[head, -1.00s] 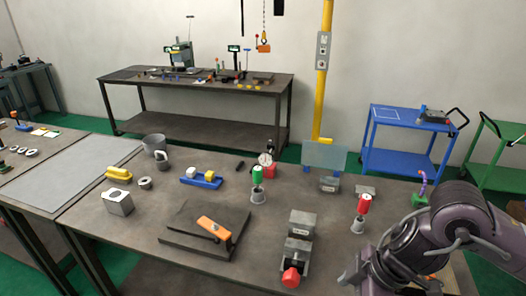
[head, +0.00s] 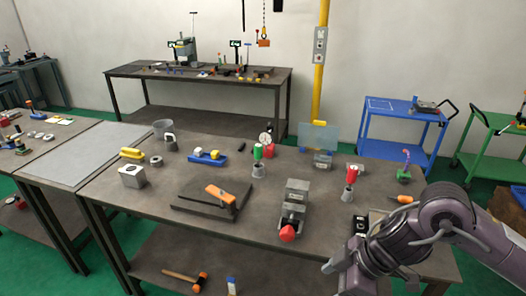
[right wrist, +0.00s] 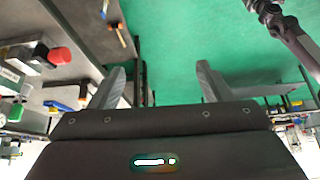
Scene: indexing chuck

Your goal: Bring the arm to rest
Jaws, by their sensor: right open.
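My right arm (head: 425,235) comes in from the right in the head view. Its gripper (head: 335,275) hangs at the front edge of the workbench, low in the picture and partly cut off. In the right wrist view my right gripper (right wrist: 160,85) has its two fingers wide apart with nothing between them; green floor shows beyond. My left arm and gripper are not in view. The workbench (head: 130,205) carries a dark plate with an orange-handled piece (head: 221,195) and a grey vise-like block with a red knob (head: 288,233).
A blue holder (head: 208,157) lies farther left. A hammer (head: 187,279) is on the lower shelf. Blue (head: 400,128) and green carts stand behind at right. Floor in front is clear.

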